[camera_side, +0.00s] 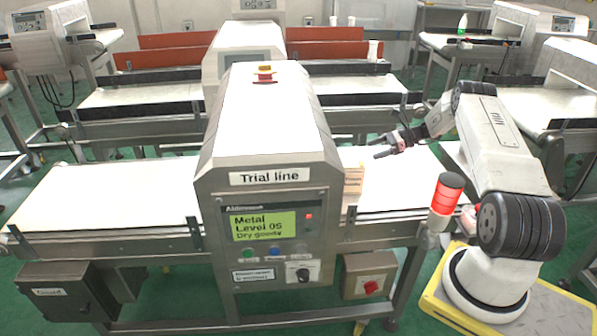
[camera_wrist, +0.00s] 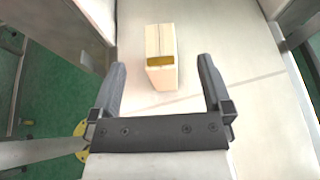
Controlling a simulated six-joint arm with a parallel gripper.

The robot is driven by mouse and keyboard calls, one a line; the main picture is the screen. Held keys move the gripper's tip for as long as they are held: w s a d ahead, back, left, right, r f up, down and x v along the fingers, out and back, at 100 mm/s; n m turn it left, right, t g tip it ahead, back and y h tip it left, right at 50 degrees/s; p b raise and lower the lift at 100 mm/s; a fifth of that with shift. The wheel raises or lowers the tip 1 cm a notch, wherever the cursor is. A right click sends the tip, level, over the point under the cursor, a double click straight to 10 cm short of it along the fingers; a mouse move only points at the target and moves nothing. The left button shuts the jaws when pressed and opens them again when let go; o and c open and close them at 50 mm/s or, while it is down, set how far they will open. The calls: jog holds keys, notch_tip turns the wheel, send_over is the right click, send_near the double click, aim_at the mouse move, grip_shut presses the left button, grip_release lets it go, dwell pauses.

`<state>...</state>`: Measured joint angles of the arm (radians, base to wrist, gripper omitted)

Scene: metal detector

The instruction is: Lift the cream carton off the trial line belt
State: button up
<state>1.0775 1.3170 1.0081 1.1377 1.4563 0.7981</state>
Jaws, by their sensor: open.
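The cream carton (camera_wrist: 160,45) stands on the trial line belt (camera_wrist: 215,35), ahead of my gripper in the wrist view. In the side view the carton (camera_side: 353,180) is at the right mouth of the metal detector (camera_side: 265,140), partly hidden by its housing. The white belt (camera_side: 400,190) runs out to the right of the detector. My gripper (camera_side: 380,147) is open and empty, to the right of the carton and higher than it. In the wrist view its two fingers (camera_wrist: 162,85) are spread wider than the carton, which lies beyond the fingertips and between their lines.
A lit red beacon (camera_side: 447,195) stands at the belt's near right edge, close to my arm. The detector housing closes off the left side. Other belts and detectors stand behind. The belt around the carton's right side is clear.

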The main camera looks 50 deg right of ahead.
aim_at(355, 163)
jog(key=shift+w+a+f, duration=0.25)
jog(key=shift+w+f, duration=0.05)
jog(key=shift+f, duration=0.35)
jog(key=shift+w+a+f, duration=0.3)
jog(key=shift+f, duration=0.3)
jog(key=shift+w+a+f, duration=0.25)
jog(key=shift+w+f, duration=0.05)
jog(key=shift+f, duration=0.35)
jog(key=shift+x, duration=2.6)
jog(key=shift+s+a, duration=0.1)
jog(key=shift+a, duration=0.05)
grip_shut()
